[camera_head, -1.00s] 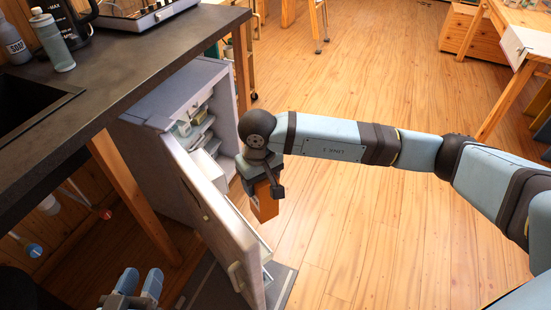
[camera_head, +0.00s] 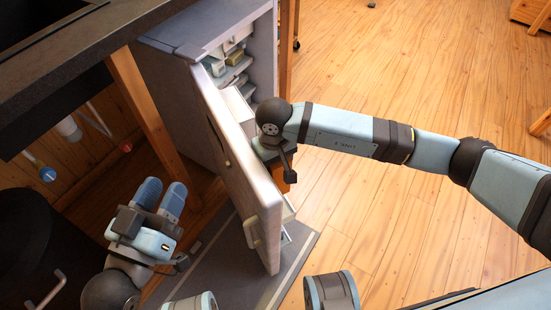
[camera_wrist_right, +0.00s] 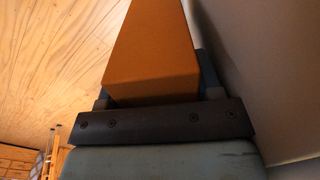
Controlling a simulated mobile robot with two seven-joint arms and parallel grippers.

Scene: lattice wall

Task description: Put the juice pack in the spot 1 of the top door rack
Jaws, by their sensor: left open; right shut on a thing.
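The juice pack is an orange-brown box; a small part of it (camera_head: 290,176) shows below my right wrist in the head view. In the right wrist view the pack (camera_wrist_right: 152,60) stands between the fingers of my right gripper (camera_wrist_right: 155,100), which is shut on it. The right gripper is beside the inner side of the open fridge door (camera_head: 225,150). The top door rack is hidden behind the door and my right arm; a lower rack edge (camera_head: 288,209) shows. My left gripper (camera_head: 162,197) is open and empty, left of the door's outer side.
A grey mat (camera_head: 225,265) lies under the door.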

